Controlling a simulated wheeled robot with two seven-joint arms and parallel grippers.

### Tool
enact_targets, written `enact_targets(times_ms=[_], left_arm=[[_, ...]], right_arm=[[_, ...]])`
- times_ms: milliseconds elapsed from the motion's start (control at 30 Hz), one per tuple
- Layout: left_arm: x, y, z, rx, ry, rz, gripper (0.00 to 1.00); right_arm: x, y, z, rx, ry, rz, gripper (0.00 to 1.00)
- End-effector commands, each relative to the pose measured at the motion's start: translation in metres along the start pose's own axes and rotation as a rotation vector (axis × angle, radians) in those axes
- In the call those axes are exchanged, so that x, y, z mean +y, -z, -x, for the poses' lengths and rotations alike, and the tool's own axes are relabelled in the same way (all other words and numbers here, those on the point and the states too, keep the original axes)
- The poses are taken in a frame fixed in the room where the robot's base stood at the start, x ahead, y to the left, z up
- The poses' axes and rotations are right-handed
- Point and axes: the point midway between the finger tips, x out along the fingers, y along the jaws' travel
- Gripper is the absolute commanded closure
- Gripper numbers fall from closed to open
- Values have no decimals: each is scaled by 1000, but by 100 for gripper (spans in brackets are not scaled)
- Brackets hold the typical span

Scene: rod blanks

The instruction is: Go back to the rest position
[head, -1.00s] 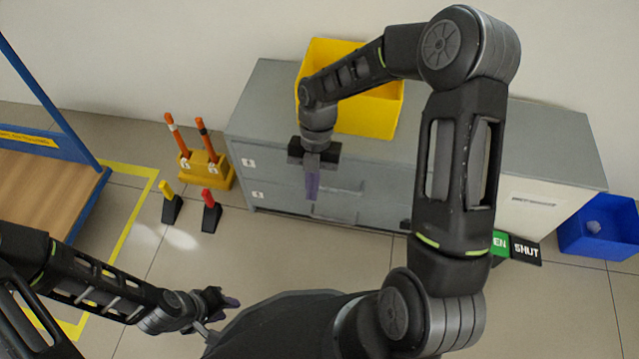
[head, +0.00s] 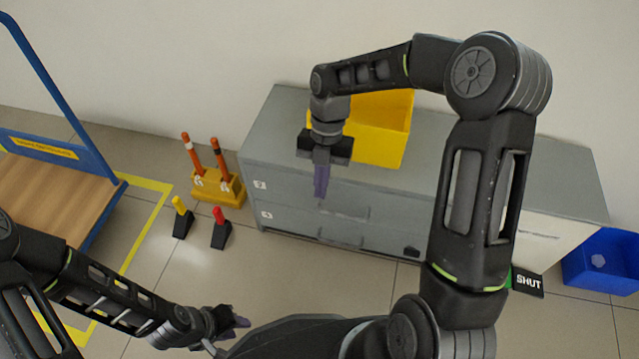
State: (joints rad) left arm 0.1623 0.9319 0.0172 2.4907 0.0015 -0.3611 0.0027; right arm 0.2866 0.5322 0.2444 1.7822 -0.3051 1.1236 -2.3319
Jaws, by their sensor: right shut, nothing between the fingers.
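My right gripper (head: 320,198) hangs at the end of the raised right arm, in front of the upper part of the grey cabinet (head: 268,150). Its purple fingers are together and hold nothing. My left gripper (head: 242,322) is low at the bottom of the view, beside my own body. Its fingers are small and seen from the side, so I cannot tell whether they are open.
A yellow bin (head: 385,140) stands on the cabinet behind my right arm. A yellow rack (head: 232,188) with two orange rods and two small wedges, yellow-topped (head: 181,222) and red-topped (head: 221,232), stand on the floor. A wooden cart (head: 60,190) is left; a blue bin (head: 600,280) right.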

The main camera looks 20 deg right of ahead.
Motion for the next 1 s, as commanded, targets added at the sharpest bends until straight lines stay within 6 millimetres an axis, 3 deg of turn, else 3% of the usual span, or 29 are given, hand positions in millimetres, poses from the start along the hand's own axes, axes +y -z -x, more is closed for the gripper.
enact_targets(times_ms=[300,467,667,833,1000], left_arm=[[0,0,0,0,0,0,67],[0,0,0,0,0,0,67],[0,0,0,0,0,1,67],[0,0,0,0,0,0,67],[0,0,0,0,0,1,67]], right_arm=[[0,0,0,0,0,-12,100],[7,-6,0,-23,-29,-144,100],[43,-25,-11,-67,-221,-613,100],[73,-25,-59,41,-422,-1216,100],[82,-4,-122,242,-541,-1821,100]])
